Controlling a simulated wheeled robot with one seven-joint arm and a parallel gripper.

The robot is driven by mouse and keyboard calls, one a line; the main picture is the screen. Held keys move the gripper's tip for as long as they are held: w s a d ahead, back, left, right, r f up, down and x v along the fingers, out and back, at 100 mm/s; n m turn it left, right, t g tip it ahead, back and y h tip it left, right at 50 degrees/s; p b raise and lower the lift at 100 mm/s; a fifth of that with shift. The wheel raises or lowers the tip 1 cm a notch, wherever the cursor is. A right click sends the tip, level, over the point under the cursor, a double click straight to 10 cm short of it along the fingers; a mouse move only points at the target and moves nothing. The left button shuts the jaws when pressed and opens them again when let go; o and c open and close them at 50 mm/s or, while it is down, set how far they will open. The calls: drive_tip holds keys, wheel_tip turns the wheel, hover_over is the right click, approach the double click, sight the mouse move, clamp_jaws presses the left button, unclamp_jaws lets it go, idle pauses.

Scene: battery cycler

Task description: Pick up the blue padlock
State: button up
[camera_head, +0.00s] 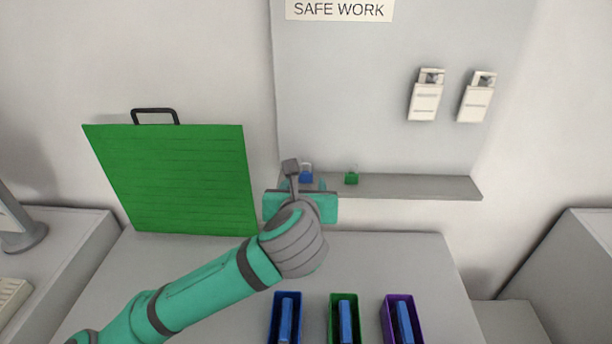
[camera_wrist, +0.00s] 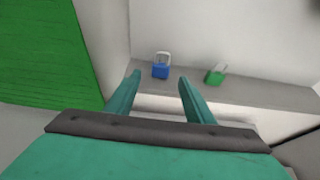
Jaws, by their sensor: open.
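The blue padlock (camera_head: 306,178) stands on the narrow grey wall shelf, near its left end, with its light shackle up. In the wrist view the blue padlock (camera_wrist: 160,70) lies beyond my fingertips, between their lines and a little left of the green padlock. My gripper (camera_head: 300,187) is in front of the shelf, partly overlapping the view of the padlock's lower edge. In the wrist view my gripper (camera_wrist: 160,78) has its two teal fingers spread apart with nothing between them.
A green padlock (camera_head: 351,178) stands on the shelf (camera_head: 420,187) to the right. A green board (camera_head: 180,180) with a black handle stands left. Blue, green and purple trays (camera_head: 344,320) holding blue blocks sit on the bench (camera_head: 400,262). Two white tagged items (camera_head: 425,100) hang above.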

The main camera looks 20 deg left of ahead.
sight(307, 176)
drive_tip(key=shift+x, duration=2.6)
drive_tip(key=shift+w+r, duration=0.1)
drive_tip(key=shift+r, duration=0.05)
drive_tip(key=shift+w+d, duration=0.1)
drive_tip(key=c, duration=1.2)
drive_tip(key=shift+o, duration=0.2)
drive_tip(key=shift+d, duration=0.15)
drive_tip(key=shift+a+r, duration=0.2)
drive_tip(key=shift+a, duration=0.1)
drive_tip(key=r, duration=0.3)
drive_tip(key=shift+s, duration=0.2)
drive_tip(key=s+a+r, duration=0.3)
drive_tip(key=s+r, duration=0.6)
drive_tip(key=s, duration=0.4)
drive_tip(key=shift+a+r, duration=0.25)
drive_tip(key=shift+r, duration=0.1)
